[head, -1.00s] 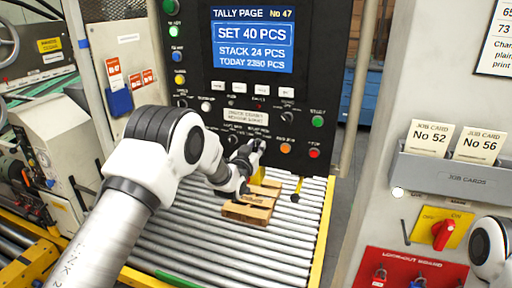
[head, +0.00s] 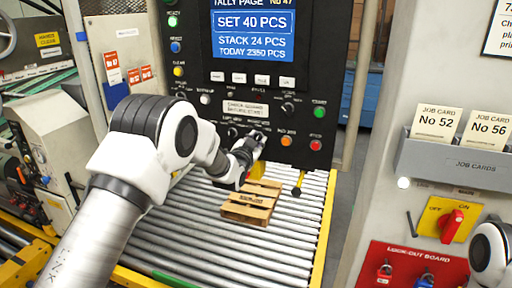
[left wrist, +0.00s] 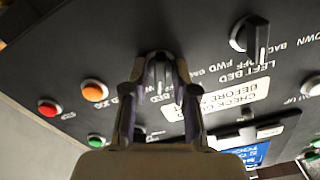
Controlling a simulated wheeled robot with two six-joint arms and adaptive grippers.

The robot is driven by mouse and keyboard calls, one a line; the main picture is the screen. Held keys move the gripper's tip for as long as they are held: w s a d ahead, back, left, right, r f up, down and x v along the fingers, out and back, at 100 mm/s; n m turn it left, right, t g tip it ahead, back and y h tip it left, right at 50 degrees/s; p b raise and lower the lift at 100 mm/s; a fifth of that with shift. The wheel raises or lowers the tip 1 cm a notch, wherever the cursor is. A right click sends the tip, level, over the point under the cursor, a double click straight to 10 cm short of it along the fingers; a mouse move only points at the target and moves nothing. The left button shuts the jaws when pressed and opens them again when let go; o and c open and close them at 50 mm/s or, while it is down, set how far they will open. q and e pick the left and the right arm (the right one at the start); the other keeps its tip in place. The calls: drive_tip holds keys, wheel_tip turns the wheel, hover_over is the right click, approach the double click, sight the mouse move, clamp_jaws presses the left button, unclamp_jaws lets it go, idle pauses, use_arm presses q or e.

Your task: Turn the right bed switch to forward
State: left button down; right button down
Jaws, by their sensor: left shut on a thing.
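My left gripper (head: 257,140) is at the lower part of the black control panel (head: 290,100), its fingers against the panel face. In the left wrist view, which shows the panel upside down, the same gripper (left wrist: 165,66) is shut on the right bed switch (left wrist: 163,88), a dark knob between its fingers. The fingers hide much of this knob and its label, so I cannot tell which way it points. The left bed switch (left wrist: 252,38) stands apart, with OFF, FWD and BACK lettering around it. My right gripper is out of view; only part of that arm shows.
An orange button (head: 286,141) and a red button (head: 315,145) sit right of the gripper. A small wooden pallet (head: 250,204) lies on the roller bed (head: 190,232) below. A job card holder (head: 450,165) and lockout board (head: 410,265) are at right.

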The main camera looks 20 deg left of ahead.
use_arm(q)
drive_tip(key=shift+d+f+m+b, duration=0.15)
drive_tip(key=shift+m+b, duration=1.1)
drive_tip(key=shift+m, duration=0.75)
drive_tip(key=c, duration=1.2)
unclamp_jaws()
drive_tip(key=shift+s, duration=0.1)
drive_tip(key=s, duration=1.2)
drive_tip(key=shift+a, duration=0.2)
